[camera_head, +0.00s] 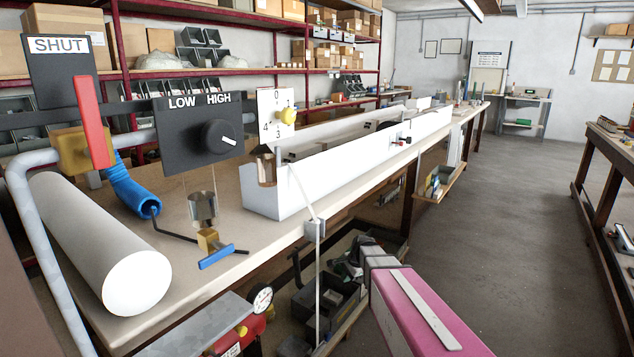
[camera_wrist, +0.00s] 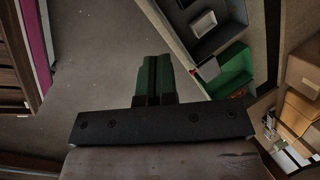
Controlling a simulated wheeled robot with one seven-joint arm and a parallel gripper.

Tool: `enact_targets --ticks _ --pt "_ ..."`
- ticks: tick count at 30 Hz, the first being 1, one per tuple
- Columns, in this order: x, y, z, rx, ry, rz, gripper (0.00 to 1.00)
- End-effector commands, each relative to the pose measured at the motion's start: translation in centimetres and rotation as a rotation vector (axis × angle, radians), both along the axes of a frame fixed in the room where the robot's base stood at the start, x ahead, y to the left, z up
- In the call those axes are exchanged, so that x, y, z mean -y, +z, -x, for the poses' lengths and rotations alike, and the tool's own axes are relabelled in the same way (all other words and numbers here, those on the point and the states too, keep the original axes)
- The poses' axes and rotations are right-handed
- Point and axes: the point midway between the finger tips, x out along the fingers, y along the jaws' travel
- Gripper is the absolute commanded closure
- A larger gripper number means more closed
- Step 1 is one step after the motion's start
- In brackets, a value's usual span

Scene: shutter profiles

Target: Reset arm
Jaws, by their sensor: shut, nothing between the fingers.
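My gripper (camera_wrist: 156,78) shows in the wrist view. Its two dark green fingers lie side by side, shut, with nothing between them. They extend from a wide dark bar over bare grey floor (camera_wrist: 100,65), apart from any object. I cannot make out the gripper's fingers in the head view.
A long workbench (camera_head: 175,270) runs from the left into the distance, bearing a white trough (camera_head: 350,155), a white cylinder (camera_head: 105,250) and a dial panel (camera_head: 200,127). Bins (camera_head: 340,300) sit below. A green bin (camera_wrist: 232,72) is right of the fingers. Open floor (camera_head: 510,220) lies right.

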Motion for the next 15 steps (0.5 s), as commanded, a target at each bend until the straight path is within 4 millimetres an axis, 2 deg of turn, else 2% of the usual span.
enact_targets --ticks 1,6,10,12,15 --pt "0.9 0.5 3.3 0.008 0.101 0.048 1.00" --pt "3.7 1.2 10.8 0.022 0.483 0.210 1.00" --pt "5.5 1.9 15.6 0.012 0.744 0.299 1.00" --pt "6.2 2.2 17.5 0.004 0.854 0.332 1.00" --pt "7.0 2.5 19.2 -0.007 0.965 0.360 1.00"
